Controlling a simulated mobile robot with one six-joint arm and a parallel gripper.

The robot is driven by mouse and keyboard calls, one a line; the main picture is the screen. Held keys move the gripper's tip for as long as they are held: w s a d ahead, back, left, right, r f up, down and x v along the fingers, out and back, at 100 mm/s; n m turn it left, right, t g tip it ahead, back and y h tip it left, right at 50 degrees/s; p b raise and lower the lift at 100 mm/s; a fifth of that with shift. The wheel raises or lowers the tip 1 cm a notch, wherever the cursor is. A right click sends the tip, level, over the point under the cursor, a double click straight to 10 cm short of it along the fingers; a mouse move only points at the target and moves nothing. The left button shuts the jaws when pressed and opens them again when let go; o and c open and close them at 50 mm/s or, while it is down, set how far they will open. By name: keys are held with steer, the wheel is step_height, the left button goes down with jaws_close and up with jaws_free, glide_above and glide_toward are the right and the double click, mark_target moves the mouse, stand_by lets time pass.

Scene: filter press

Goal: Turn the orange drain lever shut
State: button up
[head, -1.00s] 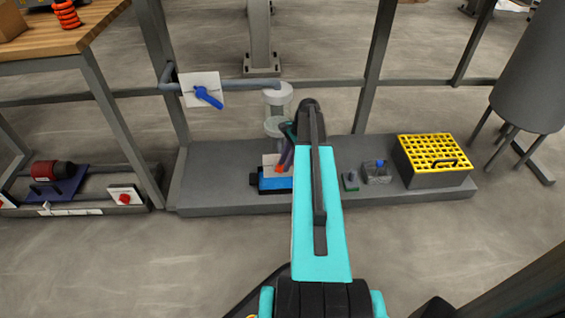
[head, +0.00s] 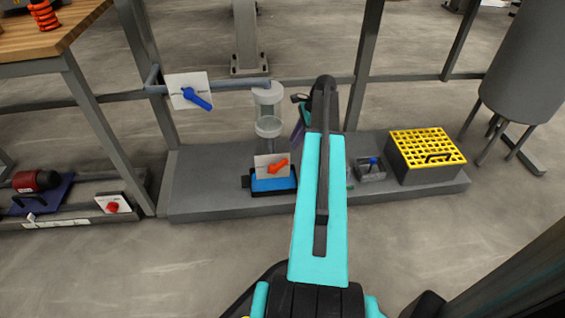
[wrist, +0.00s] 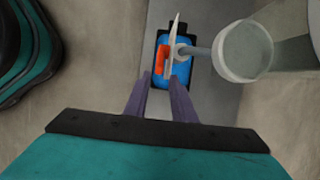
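The orange drain lever (head: 277,167) sits on a white plate (head: 262,174) above a blue tray (head: 272,184) on the grey platform. In the head view it tilts, with its right end higher. In the wrist view the orange lever (wrist: 163,58) shows just beyond my fingertips, beside the edge-on white plate (wrist: 174,42). My gripper (wrist: 160,75) has its two purple fingers apart with nothing between them. In the head view my gripper (head: 297,125) is up and right of the lever, partly hidden by my arm.
A clear cylinder (head: 267,106) stands behind the lever plate. A blue lever (head: 197,98) is on another plate at upper left. A yellow-grid box (head: 427,150) and a small grey tray (head: 370,168) are to the right. Grey frame posts rise behind the platform.

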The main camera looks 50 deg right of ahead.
mark_target(283, 161)
steer(key=b+x, duration=0.5)
steer(key=x, duration=0.8)
steer(key=shift+f, duration=0.2)
jaws_close()
steer(key=shift+d, duration=0.3)
steer(key=shift+a+r, duration=0.1)
steer(key=shift+a, duration=0.2)
